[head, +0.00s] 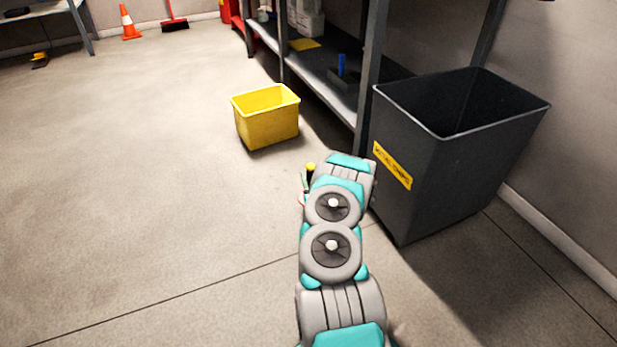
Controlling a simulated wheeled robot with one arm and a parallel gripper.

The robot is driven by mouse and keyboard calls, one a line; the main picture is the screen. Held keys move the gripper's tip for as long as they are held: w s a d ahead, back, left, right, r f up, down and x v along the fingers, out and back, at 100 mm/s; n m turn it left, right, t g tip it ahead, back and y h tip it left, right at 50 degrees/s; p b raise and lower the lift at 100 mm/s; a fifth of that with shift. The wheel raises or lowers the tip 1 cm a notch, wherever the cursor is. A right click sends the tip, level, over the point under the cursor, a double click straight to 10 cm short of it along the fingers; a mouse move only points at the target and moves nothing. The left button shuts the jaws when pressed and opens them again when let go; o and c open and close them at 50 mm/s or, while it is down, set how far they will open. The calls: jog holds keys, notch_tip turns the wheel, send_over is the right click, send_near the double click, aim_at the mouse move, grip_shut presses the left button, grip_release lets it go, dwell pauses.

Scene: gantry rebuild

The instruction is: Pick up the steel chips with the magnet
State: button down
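My arm reaches forward from the bottom centre of the head view, and its wrist hides my gripper, so the fingers are not seen. A small yellow knob on a dark part (310,169) shows just left of the wrist, with thin greenish and reddish bits below it. I cannot tell whether this is the magnet or whether it is held. No steel chips can be made out on the floor. A tall dark grey bin (440,175) with a yellow label stands right of my wrist, open at the top. I cannot see its bottom.
A yellow tub (268,125) stands on the floor ahead, left of the metal shelf (315,80). A blue item (341,65) stands on the shelf. An orange cone (130,22) and a red broom (174,24) are far back. The floor at left is clear.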

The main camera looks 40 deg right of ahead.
aim_at(310, 181)
jog(key=shift+r, duration=0.15)
jog(key=shift+r+p, duration=0.7)
dwell(0.3)
jog(key=shift+a+p+v, duration=0.2)
jog(key=shift+p+v, duration=0.95)
jog(key=shift+v, duration=0.05)
jog(key=shift+a, duration=0.1)
jog(key=shift+f, duration=0.1)
